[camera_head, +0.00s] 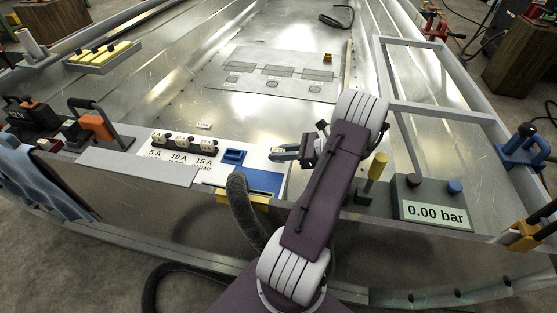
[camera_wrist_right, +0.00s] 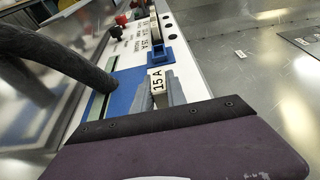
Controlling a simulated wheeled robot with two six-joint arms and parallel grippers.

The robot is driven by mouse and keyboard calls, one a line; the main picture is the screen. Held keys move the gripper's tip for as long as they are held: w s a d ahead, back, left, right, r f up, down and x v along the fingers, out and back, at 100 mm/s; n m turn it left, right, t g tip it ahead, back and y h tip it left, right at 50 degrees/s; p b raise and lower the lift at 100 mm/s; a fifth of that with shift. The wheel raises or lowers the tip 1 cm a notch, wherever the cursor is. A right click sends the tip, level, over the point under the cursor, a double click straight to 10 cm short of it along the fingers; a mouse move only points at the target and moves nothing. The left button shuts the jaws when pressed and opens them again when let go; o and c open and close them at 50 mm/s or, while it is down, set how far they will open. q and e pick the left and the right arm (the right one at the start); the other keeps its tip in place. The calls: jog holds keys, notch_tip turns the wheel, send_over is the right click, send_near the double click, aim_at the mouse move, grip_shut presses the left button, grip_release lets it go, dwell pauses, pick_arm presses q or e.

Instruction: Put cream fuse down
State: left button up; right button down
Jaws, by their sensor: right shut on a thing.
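My right gripper (camera_head: 284,152) is over the right end of the white fuse panel. It is shut on the cream fuse (camera_wrist_right: 158,82), whose face reads "15 A" in the right wrist view. In the head view the fuse is too small to make out clearly between the fingers. A blue socket (camera_head: 233,156) stands on the panel left of my gripper; it also shows in the right wrist view (camera_wrist_right: 159,52), just beyond the fuse. A flat blue area (camera_head: 262,181) lies on the panel below my gripper. My left gripper is not in view.
A row of black holders (camera_head: 182,140) sits above labels 5 A, 10 A and 15 A. A thick dark hose (camera_head: 240,199) rises close by the blue area. A yellow-topped post (camera_head: 377,165) and a pressure display (camera_head: 436,214) stand at right. The metal floor behind is mostly clear.

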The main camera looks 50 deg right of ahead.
jog(key=shift+f, duration=0.95)
jog(key=shift+r, duration=0.25)
jog(key=c, duration=1.3)
grip_release()
jog(key=shift+f, duration=0.2)
jog(key=shift+c, duration=0.2)
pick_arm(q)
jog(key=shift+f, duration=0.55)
